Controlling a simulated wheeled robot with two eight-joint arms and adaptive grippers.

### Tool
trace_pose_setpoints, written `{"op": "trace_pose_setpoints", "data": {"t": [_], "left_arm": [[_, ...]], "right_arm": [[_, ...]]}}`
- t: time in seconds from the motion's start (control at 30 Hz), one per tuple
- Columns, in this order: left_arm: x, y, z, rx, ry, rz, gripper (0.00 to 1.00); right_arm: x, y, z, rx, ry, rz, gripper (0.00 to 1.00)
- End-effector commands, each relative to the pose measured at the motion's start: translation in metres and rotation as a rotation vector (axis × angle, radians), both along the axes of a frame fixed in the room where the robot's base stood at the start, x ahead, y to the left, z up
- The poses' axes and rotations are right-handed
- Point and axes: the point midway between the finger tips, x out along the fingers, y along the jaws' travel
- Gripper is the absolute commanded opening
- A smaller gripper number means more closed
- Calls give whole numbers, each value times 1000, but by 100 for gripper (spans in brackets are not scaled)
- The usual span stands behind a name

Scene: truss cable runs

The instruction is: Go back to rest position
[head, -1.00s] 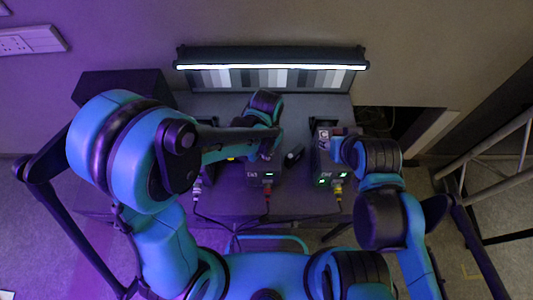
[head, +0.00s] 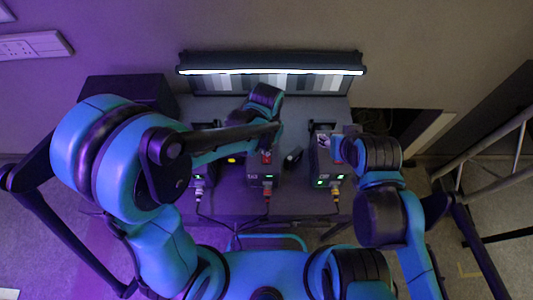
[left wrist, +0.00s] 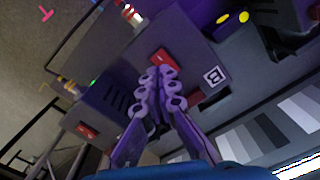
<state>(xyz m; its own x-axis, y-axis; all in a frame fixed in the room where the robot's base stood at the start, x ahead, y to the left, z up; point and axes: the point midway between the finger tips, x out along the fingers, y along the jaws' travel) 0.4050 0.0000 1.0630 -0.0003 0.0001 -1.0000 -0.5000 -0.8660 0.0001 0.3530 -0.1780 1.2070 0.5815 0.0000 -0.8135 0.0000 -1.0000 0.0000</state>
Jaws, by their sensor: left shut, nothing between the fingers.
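My left arm comes in from the left in the head view and reaches over the middle of the bench. Its gripper (head: 268,144) is above the middle box (head: 262,180), mostly hidden by the wrist. In the left wrist view my left gripper (left wrist: 158,73) has its fingers together and empty. Its tips appear in front of a box marked B (left wrist: 190,60), close to a red switch (left wrist: 164,57); I cannot tell whether they touch.
Several boxes with plugged cables stand on the dark bench (head: 300,205), including a right box (head: 324,168). A lit lamp bar (head: 270,72) runs above a grey-striped panel at the back. Truss bars (head: 490,150) stand at the right.

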Motion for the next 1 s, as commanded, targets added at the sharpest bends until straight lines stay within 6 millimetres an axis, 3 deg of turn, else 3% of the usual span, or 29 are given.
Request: {"op": "trace_pose_setpoints", "data": {"t": [0.2,0.77,0.87,1.0], "left_arm": [[0,0,16,0,0,0,0],[0,1,15,-1,-3,3,0],[1,9,15,-10,-22,24,0],[1,37,15,-43,-100,97,0]], "right_arm": [[0,0,12,0,0,0,40],[0,0,9,0,0,0,40],[0,0,0,0,0,0,40],[0,0,-30,0,0,0,40]]}}
